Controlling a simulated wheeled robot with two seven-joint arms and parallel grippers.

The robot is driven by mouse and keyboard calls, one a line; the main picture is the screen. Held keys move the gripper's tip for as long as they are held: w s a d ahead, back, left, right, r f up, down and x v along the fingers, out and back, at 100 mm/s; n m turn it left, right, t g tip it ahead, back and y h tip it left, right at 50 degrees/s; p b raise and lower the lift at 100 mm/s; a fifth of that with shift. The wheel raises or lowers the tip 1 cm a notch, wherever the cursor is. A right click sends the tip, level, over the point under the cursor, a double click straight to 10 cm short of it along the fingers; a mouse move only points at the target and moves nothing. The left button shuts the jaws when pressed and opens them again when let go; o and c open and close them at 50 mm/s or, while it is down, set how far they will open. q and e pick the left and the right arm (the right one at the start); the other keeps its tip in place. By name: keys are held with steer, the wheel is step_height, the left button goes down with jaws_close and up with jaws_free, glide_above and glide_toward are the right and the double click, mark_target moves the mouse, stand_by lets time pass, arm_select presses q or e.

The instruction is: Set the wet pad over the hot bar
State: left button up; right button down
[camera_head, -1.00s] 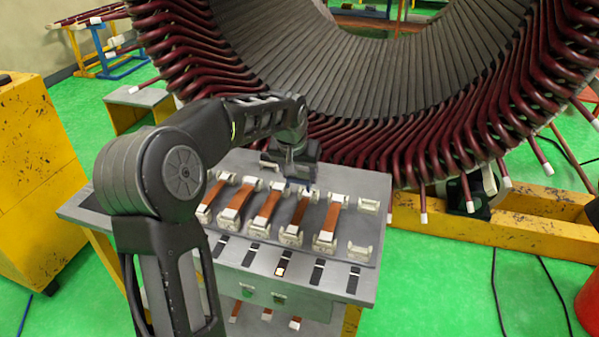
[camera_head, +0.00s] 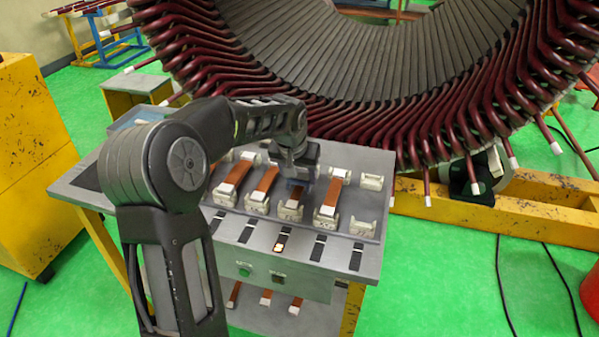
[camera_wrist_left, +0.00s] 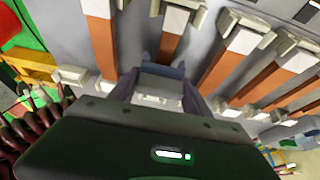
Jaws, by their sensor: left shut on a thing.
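Brown bars lie in white cradles on the grey table top (camera_head: 371,268). The gripper is shut on a small blue-grey pad (camera_wrist_left: 168,69), which also shows faintly in the head view. The pad is over that bar, crossing it. I cannot tell whether it touches the bar. My right gripper is not in view.
Other bars (camera_head: 332,194) stand close on both sides, and an empty cradle (camera_head: 363,227) sits at the right end. The large stator (camera_head: 440,130) with dark red coil ends rises behind the table. A yellow cabinet (camera_head: 45,170) stands at left.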

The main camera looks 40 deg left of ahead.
mark_target(298, 172)
arm_select(q)
steer(key=shift+f, duration=0.3)
steer(key=o, duration=1.5)
steer(key=shift+r, duration=0.1)
steer(key=b+v, duration=0.1)
steer(key=v, duration=0.6)
steer(key=shift+s+d+r, duration=0.1)
steer(key=shift+s+r, duration=0.05)
steer(key=shift+r, duration=0.15)
